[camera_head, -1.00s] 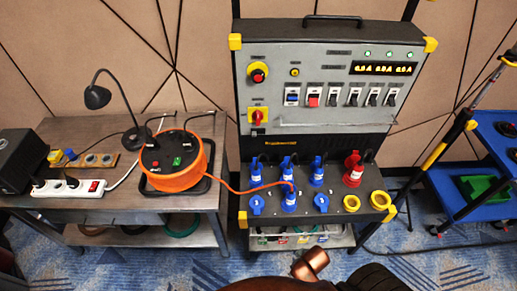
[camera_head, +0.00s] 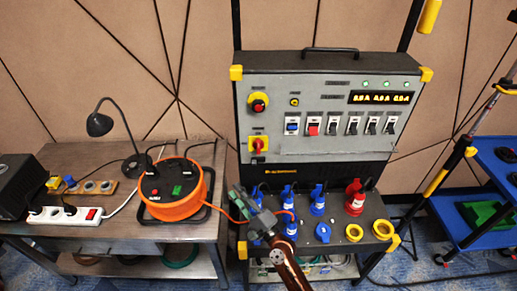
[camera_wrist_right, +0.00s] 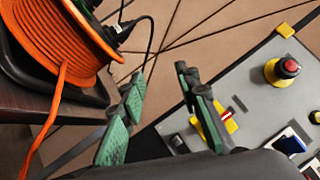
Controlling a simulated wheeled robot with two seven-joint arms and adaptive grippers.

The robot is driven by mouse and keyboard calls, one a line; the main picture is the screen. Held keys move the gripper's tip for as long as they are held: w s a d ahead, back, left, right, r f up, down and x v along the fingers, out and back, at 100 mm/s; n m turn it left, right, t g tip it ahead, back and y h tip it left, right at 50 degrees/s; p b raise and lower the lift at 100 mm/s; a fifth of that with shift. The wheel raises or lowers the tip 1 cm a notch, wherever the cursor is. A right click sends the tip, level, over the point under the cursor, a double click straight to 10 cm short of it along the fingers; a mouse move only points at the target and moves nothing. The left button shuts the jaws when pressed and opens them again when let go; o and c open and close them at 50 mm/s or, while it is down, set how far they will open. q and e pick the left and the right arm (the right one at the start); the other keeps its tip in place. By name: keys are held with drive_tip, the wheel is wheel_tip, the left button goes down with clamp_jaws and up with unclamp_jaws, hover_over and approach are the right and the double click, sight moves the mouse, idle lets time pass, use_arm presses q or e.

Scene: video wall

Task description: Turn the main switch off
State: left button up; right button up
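The main switch looks to be the red rotary handle on a yellow plate (camera_head: 258,145), at the left of the grey panel (camera_head: 330,142). In the right wrist view the yellow plate (camera_wrist_right: 229,126) is partly hidden behind a fingertip of my right gripper. My right gripper (camera_head: 248,208) is in front of the lower socket shelf, below the switch and apart from it in the head view. In the wrist view its two green-padded fingers (camera_wrist_right: 160,100) are spread with nothing between them. My left gripper is not in view.
A red emergency button (camera_head: 258,105) sits above the switch. Blue plugs (camera_head: 318,200) and a red plug (camera_head: 354,198) stand on the shelf below. An orange cable reel (camera_head: 175,205) is on the left table, its cable running towards the sockets behind my gripper.

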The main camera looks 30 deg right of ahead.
drive_tip(key=w+d+r+m+t+h, duration=0.2)
drive_tip(key=w+d+r+m+h, duration=0.15)
drive_tip(key=d+m+h, duration=0.65)
drive_tip(key=m+g+h, duration=0.3)
drive_tip(key=m+h, duration=0.2)
drive_tip(key=m, duration=0.7)
approach(258, 146)
drive_tip(key=x, duration=0.2)
drive_tip(key=shift+m+g, duration=0.3)
drive_tip(key=shift+g, duration=0.1)
drive_tip(key=x, duration=0.7)
drive_tip(key=shift+w+d+r+p, duration=0.1)
drive_tip(key=shift+d+r+p, duration=0.05)
drive_tip(key=shift+r+p, duration=0.15)
drive_tip(key=shift+c, duration=0.2)
clamp_jaws()
drive_tip(key=shift+f, duration=0.1)
